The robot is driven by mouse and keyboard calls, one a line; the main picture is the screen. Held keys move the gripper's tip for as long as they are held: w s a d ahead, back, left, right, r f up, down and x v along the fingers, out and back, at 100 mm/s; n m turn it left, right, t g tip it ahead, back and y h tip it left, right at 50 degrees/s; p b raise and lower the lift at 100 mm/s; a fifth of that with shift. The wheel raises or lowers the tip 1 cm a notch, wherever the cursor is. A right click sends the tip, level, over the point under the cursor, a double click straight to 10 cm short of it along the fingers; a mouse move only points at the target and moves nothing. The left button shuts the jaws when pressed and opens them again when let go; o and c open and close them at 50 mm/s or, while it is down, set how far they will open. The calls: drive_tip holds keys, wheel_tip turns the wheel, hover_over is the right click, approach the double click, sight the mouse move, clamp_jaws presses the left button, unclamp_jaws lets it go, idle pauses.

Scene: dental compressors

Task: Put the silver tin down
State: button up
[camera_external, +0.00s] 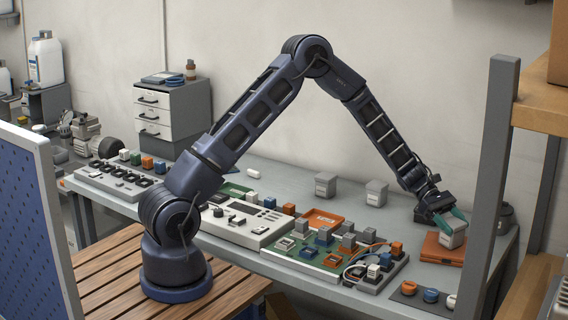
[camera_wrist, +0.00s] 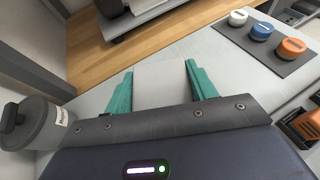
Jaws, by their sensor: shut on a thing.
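My gripper (camera_external: 446,218) is at the right end of the bench, shut on the silver tin (camera_external: 453,236). The tin is a grey-silver block with a pale lid. In the external view it is just above or touching an orange flat case (camera_external: 442,250); I cannot tell which. In the wrist view the tin (camera_wrist: 162,84) sits between the two teal fingers, and its pale top hides what is under it.
A dark mat (camera_external: 424,295) with orange, blue and white round caps lies in front. A grey canister (camera_external: 504,218) stands right of my gripper. Two more silver tins (camera_external: 325,185) (camera_external: 376,193) stand at the back. A grey post (camera_external: 490,190) and wooden shelf (camera_external: 541,115) rise at right.

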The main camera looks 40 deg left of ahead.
drive_tip(key=o, duration=1.1)
drive_tip(key=shift+f, duration=0.1)
drive_tip(key=shift+o, duration=0.2)
drive_tip(key=shift+w+a+r, duration=0.1)
drive_tip(key=shift+a+r, duration=0.05)
drive_tip(key=shift+r, duration=0.05)
drive_tip(key=v, duration=1.2)
drive_tip(key=s+a+r+m+t+y, duration=0.1)
drive_tip(key=s+a+r+m+y, duration=0.35)
drive_tip(key=a+r, duration=0.65)
drive_tip(key=s+a+r+m+t+y, duration=0.1)
drive_tip(key=s+a+r+m+t, duration=0.1)
drive_tip(key=s+a+r, duration=0.3)
drive_tip(key=s+a+r+m+t+y, duration=0.1)
drive_tip(key=s+a+r+m, duration=0.15)
drive_tip(key=s+a, duration=0.4)
drive_tip(key=s+a+r+m+t+y, duration=0.2)
drive_tip(key=s+a+y, duration=0.1)
drive_tip(key=s+a, duration=0.6)
drive_tip(key=s+a+r+m+t+y, duration=0.2)
drive_tip(key=s+a+t+y, duration=0.1)
drive_tip(key=s+a, duration=0.7)
drive_tip(key=a, duration=0.4)
drive_tip(key=shift+s+m+t, duration=0.3)
drive_tip(key=shift+s, duration=0.05)
